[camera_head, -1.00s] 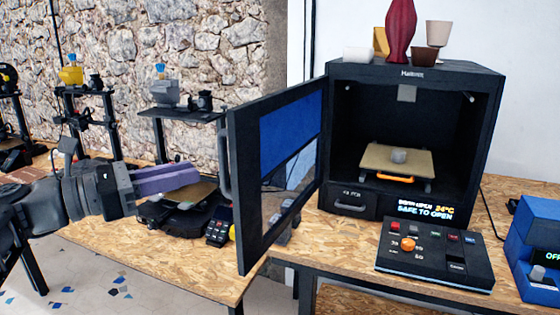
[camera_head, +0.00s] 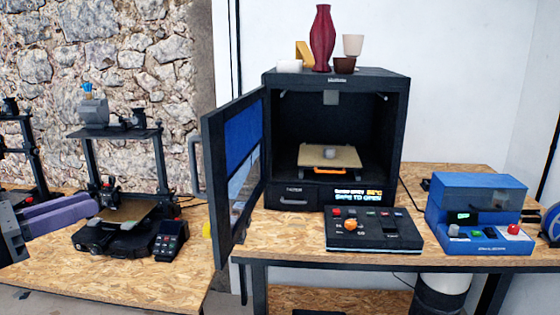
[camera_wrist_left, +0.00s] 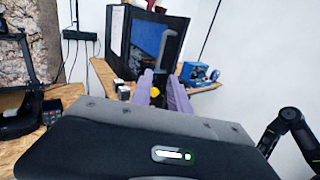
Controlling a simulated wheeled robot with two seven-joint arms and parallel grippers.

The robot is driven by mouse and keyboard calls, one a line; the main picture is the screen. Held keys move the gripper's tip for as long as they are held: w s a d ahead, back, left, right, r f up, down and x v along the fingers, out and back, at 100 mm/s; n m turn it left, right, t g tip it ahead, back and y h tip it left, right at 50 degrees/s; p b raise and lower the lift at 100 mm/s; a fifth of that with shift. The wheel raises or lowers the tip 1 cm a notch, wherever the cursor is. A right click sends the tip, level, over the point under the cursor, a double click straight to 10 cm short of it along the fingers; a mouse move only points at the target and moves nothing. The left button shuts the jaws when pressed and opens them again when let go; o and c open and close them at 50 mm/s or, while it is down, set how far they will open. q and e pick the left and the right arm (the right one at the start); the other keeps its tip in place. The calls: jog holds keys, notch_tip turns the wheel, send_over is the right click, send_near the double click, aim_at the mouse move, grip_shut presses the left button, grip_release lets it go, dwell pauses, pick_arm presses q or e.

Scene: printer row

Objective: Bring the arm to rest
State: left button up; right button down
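My left gripper (camera_head: 80,203), with two purple fingers, reaches in from the left edge in the head view. It is in front of the small open-frame printer (camera_head: 118,222), left of the black enclosed printer (camera_head: 392,112). In the left wrist view the left gripper (camera_wrist_left: 161,75) has its fingers apart with a gap between them and nothing held. The printer's door (camera_head: 212,165) stands swung open to the left, and the gripper appears clear of it. Inside, a small grey part (camera_head: 328,153) sits on the tan build plate (camera_head: 350,158). My right gripper is not in view.
A black control box (camera_head: 375,238) with knobs stands before the printer, and a blue machine (camera_head: 470,205) to its right. A red vase (camera_head: 322,40), cups and a yellow item stand on top of the printer. A gap separates the two wooden tables.

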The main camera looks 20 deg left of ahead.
pick_arm(q)
jog(key=w+a+f+m+g+y, duration=0.2)
jog(key=w+a+f+m+y, duration=0.15)
jog(key=f, duration=0.25)
jog(key=w+a+f+m+g+y, duration=0.1)
jog(key=w+a+f+m+y, duration=0.1)
jog(key=w+a+f+y, duration=0.25)
jog(key=w+d+f+m+g, duration=0.2)
jog(key=w+d+f+m, duration=0.25)
jog(key=f, duration=0.45)
jog(key=w+d+f+m+g, duration=0.2)
jog(key=w+d+f+m, duration=0.25)
jog(key=f, duration=0.55)
jog(key=w+d+f+m+g, duration=0.25)
jog(key=w+f+m, duration=0.2)
jog(key=f, duration=0.45)
jog(key=s+d+f+m+g+h, duration=0.3)
jog(key=d+f+m, duration=0.5)
jog(key=d+f, duration=1.2)
jog(key=s+d+f+m+g+h, duration=0.2)
jog(key=s+d+f, duration=0.3)
jog(key=s+d, duration=0.4)
jog(key=s+d+f+m+g+h, duration=0.1)
jog(key=s+d+f+g+h, duration=0.1)
jog(key=s+d+f, duration=0.3)
jog(key=s+d, duration=0.3)
jog(key=s, duration=0.2)
jog(key=shift+d+m, duration=0.4)
